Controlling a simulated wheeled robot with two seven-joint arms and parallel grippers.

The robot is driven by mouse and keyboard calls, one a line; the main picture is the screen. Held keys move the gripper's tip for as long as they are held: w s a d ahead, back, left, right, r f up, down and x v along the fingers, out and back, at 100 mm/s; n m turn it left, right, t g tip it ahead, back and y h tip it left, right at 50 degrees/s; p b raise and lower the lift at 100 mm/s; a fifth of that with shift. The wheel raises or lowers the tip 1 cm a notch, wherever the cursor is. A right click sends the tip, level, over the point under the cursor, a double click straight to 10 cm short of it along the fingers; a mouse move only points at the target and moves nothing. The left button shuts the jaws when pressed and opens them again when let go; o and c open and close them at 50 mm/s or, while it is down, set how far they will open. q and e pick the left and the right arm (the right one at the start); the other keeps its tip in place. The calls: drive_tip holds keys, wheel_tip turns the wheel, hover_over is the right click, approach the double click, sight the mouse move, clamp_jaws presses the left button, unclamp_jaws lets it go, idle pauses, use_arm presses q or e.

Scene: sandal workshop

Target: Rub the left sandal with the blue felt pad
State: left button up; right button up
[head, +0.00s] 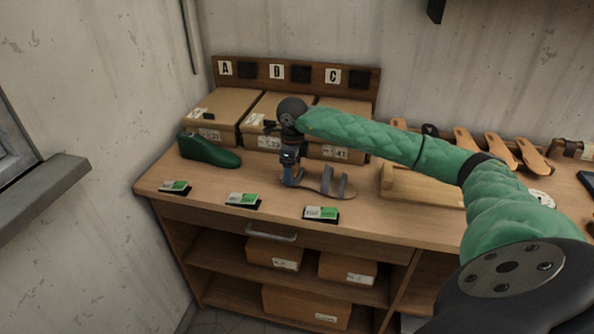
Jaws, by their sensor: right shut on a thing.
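A sandal (330,188) with a tan sole and grey-blue straps lies on the workbench top, in front of the cardboard boxes. My right gripper (291,180) points down at the sandal's left end and is shut. A small blue patch, likely the blue felt pad (286,173), shows between its jaws; most of it is hidden by the fingers. I cannot tell if the pad touches the sandal. My left gripper is not in view.
A green shoe last (208,151) is at left. Several green-and-white cards (243,200) line the front edge. A wooden tray (412,188) and several sandals (501,150) are at right.

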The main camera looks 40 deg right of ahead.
drive_tip(key=shift+w+a, duration=0.1)
drive_tip(key=shift+w+a, duration=0.65)
drive_tip(key=shift+w, duration=0.15)
drive_tip(key=shift+s+d+f+b, duration=0.1)
drive_tip(key=shift+s+d+b, duration=0.6)
drive_tip(key=shift+s, duration=0.2)
drive_tip(key=shift+s+d, duration=0.1)
drive_tip(key=shift+s+d, duration=0.1)
drive_tip(key=shift+s, duration=0.05)
drive_tip(key=shift+s+d+b, duration=0.35)
drive_tip(key=shift+s+d, duration=0.2)
drive_tip(key=shift+s, duration=0.05)
drive_tip(key=shift+s+d, duration=0.1)
